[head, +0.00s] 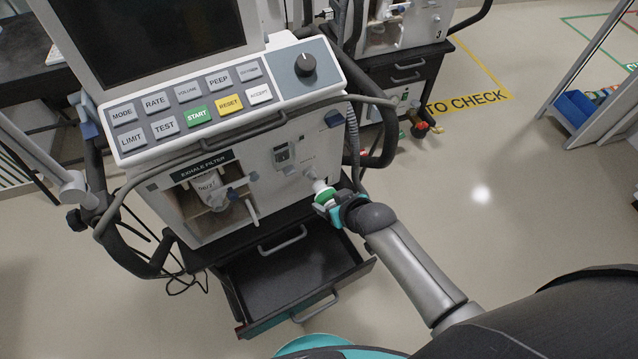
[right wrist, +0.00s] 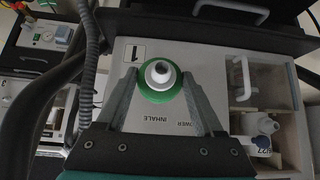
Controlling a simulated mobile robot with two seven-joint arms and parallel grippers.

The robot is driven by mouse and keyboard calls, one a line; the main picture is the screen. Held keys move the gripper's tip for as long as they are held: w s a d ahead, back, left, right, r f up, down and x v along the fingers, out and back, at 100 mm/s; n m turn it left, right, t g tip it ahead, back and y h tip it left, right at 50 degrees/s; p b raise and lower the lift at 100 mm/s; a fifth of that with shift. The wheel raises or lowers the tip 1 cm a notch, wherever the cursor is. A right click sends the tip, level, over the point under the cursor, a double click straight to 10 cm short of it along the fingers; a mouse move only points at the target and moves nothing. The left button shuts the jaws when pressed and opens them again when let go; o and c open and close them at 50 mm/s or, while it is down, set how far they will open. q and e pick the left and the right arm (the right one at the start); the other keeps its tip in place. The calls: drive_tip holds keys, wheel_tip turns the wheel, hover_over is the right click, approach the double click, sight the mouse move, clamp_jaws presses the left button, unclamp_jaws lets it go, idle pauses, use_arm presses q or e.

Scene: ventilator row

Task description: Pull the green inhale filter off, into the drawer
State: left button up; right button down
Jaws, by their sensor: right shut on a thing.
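The green inhale filter (head: 326,195) is at the lower right of the ventilator's front panel (head: 290,150). In the right wrist view the green filter (right wrist: 160,84) with its white port sits between my right gripper's two fingers, in front of the panel with the INHALE label. My right gripper (head: 330,203) is shut on it. I cannot tell whether the filter still touches its port. The drawer (head: 290,285) below is pulled open and looks empty; it lies below and left of the gripper. My left gripper is not in view.
The exhale filter (head: 208,187) sits in a recess at the panel's left. A grey corrugated hose (head: 353,140) hangs beside the panel's right edge. Curved side handles (head: 383,140) flank the ventilator. Another ventilator cart (head: 405,75) stands behind. Floor to the right is open.

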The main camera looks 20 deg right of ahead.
drive_tip(key=shift+s+d+p, duration=0.2)
drive_tip(key=shift+s+p, duration=0.25)
drive_tip(key=shift+s, duration=0.45)
